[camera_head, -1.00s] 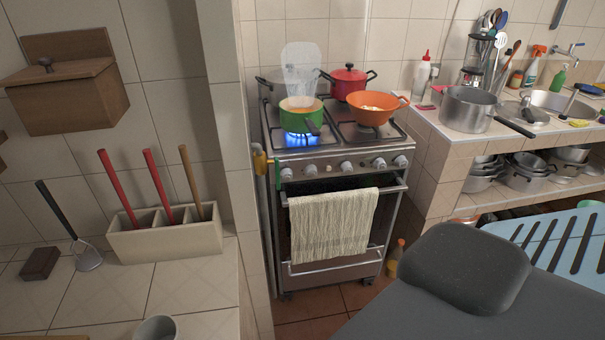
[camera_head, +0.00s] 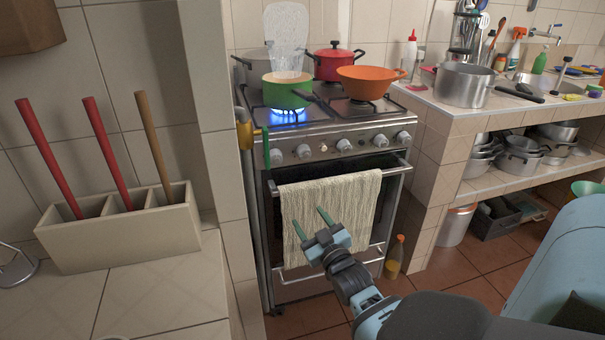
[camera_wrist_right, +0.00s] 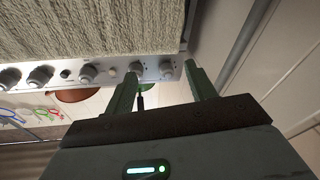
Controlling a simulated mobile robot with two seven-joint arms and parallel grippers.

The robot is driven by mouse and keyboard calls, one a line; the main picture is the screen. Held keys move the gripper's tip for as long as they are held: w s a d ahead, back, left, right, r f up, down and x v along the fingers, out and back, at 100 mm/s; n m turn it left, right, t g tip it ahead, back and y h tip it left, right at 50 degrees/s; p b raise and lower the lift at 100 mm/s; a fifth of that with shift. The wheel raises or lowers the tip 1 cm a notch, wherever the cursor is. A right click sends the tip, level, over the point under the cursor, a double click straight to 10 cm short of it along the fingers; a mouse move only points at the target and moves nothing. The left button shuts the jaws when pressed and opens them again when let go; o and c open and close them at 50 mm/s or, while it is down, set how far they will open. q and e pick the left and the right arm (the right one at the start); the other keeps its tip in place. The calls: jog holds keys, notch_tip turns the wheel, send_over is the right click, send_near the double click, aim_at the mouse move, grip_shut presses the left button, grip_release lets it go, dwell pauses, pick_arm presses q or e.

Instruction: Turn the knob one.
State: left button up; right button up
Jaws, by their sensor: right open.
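A row of round metal knobs runs along the stove's front panel, the leftmost (camera_head: 275,157) and its neighbour (camera_head: 303,152) below the lit burner. Which one is called knob one, I cannot tell. The wrist view shows the panel upside down, with the end knob (camera_wrist_right: 165,68) and its neighbour (camera_wrist_right: 136,70) near my fingertips. My right gripper (camera_head: 311,221) is open and empty, in front of the towel and below the knobs, apart from them. Its two green fingers also show in the wrist view (camera_wrist_right: 163,76). My left gripper is out of view.
A towel (camera_head: 328,215) hangs on the oven handle. A green pot (camera_head: 287,91) stands over a blue flame; an orange pan (camera_head: 364,84) and red pot (camera_head: 334,64) stand beside it. A tiled wall edge (camera_head: 220,180) borders the stove's left. Tiled counter (camera_head: 450,125) stands right.

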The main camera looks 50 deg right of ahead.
aim_at(306, 158)
jog(key=w+d+r+h+b, duration=0.1)
jog(key=d+r, duration=0.1)
jog(key=w+d+r+m+h+b, duration=0.1)
jog(key=r, duration=0.1)
jog(key=w+d+r+m+t+h+b, duration=0.1)
jog(key=w+d+r, duration=0.1)
jog(key=shift+d+r+h, duration=0.1)
jog(key=shift+d+h, duration=0.2)
jog(key=shift+m+h, duration=0.3)
jog(key=shift+r+b+x, duration=0.15)
jog(key=shift+r+x, duration=0.05)
jog(key=shift+x, duration=1.9)
jog(key=shift+r+b+x, duration=0.15)
jog(key=shift+x, duration=2)
jog(key=shift+s, duration=0.15)
